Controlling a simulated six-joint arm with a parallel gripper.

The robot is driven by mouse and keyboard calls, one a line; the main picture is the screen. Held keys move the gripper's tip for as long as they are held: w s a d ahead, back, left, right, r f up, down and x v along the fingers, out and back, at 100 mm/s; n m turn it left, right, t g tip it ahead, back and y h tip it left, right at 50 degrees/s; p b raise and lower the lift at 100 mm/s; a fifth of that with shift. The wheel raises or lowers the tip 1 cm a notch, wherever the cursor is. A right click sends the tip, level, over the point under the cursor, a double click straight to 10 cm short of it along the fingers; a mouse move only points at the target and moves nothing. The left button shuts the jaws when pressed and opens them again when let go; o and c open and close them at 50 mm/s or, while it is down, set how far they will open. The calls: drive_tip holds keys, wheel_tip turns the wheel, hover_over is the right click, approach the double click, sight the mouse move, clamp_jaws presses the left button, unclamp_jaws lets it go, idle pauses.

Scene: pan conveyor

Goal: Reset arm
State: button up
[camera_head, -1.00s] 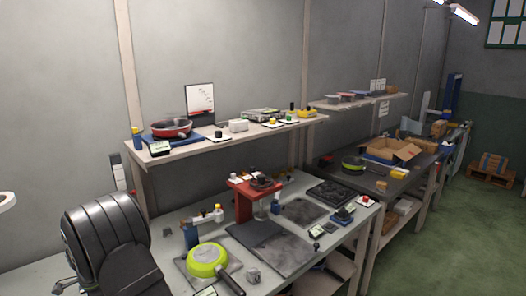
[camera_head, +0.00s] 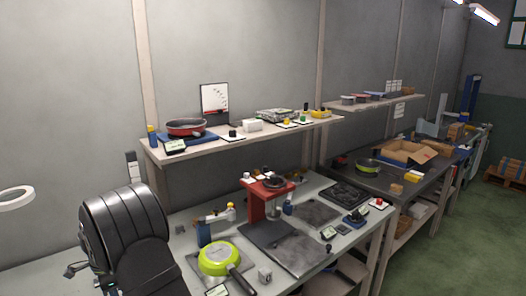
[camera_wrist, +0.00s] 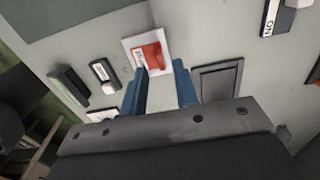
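My gripper (camera_wrist: 161,72) shows in the wrist view with two blue fingers spread apart and nothing visible between them. A red part on a white plate (camera_wrist: 130,46) lies beyond the fingertips; I cannot tell the distance. My gripper cannot be made out in the head view. A lime-green pan (camera_head: 214,259) sits on the bench at the front, its dark handle pointing down right.
A red press-like stand (camera_head: 257,205) and dark plates (camera_head: 295,252) occupy the bench. A shelf (camera_head: 235,141) above holds a red pan (camera_head: 186,127) and small devices. A cardboard box (camera_head: 408,153) stands farther right. In the wrist view, a grey-framed panel (camera_wrist: 217,80) lies right of the fingers.

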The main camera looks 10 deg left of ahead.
wheel_tip(320, 180, down, 4)
drive_tip(key=shift+r, duration=0.1)
wheel_tip(320, 180, up, 5)
drive_tip(key=shift+w+d+f, duration=0.15)
drive_tip(key=w+d+r, duration=0.4)
drive_tip(key=d+r, duration=0.3)
drive_tip(key=d, duration=0.4)
drive_tip(key=s+a+f, duration=0.1)
drive_tip(key=s+a, duration=0.4)
drive_tip(key=s, duration=1)
drive_tip(key=s+a+f, duration=0.2)
drive_tip(key=a, duration=0.1)
drive_tip(key=s+a+f, duration=0.2)
drive_tip(key=a, duration=0.1)
drive_tip(key=s+a+f, duration=0.2)
drive_tip(key=a+f, duration=0.1)
drive_tip(key=shift+s+a, duration=0.15)
drive_tip(key=shift+s, duration=0.1)
drive_tip(key=shift+s+a+f, duration=0.15)
drive_tip(key=shift+a+f, duration=0.05)
drive_tip(key=shift+f, duration=1.35)
